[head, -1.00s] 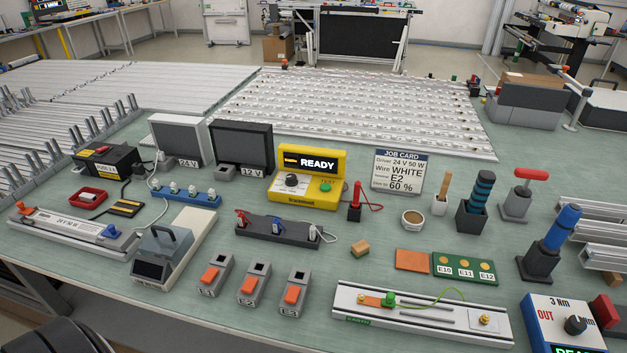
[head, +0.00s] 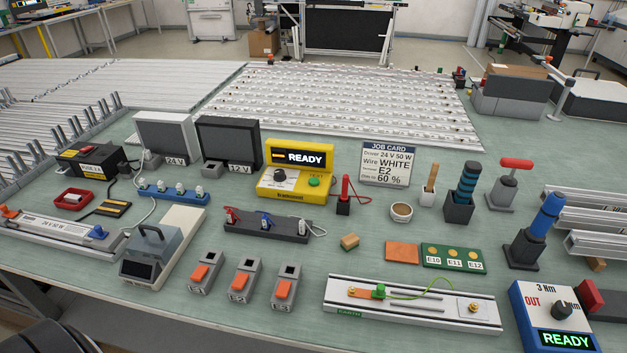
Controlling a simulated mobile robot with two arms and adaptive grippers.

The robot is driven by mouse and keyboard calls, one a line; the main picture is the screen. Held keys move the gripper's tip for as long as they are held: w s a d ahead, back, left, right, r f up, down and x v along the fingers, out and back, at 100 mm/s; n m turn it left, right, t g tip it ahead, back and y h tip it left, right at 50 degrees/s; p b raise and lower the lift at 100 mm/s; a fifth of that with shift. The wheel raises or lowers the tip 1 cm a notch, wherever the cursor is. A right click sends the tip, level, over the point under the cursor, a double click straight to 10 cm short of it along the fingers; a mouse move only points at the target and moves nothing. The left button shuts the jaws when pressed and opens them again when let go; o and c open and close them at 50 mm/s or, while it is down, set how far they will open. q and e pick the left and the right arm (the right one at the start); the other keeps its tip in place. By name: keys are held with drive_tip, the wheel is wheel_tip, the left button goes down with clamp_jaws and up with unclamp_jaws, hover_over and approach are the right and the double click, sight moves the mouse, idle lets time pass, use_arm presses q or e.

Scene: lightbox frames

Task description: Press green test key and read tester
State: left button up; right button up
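The yellow tester (head: 292,199) stands on the green bench near the middle of the head view. Its black display (head: 305,158) reads READY in white letters, with a small orange mark to the left of the word. A dark round knob (head: 280,176) sits at the left of its sloped front. The green test key (head: 314,181) is at the right of that front, with nothing touching it. A red probe (head: 345,192) with a red lead stands in a dark holder to the right of the tester. Neither gripper shows in the head view.
A job card (head: 386,164) stands right of the tester. A dark block with plugs (head: 268,229) lies in front of it. A 12 V box (head: 228,145) stands behind left. A blue and white unit (head: 550,322) reads READY at front right. Bench space before the tester is partly clear.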

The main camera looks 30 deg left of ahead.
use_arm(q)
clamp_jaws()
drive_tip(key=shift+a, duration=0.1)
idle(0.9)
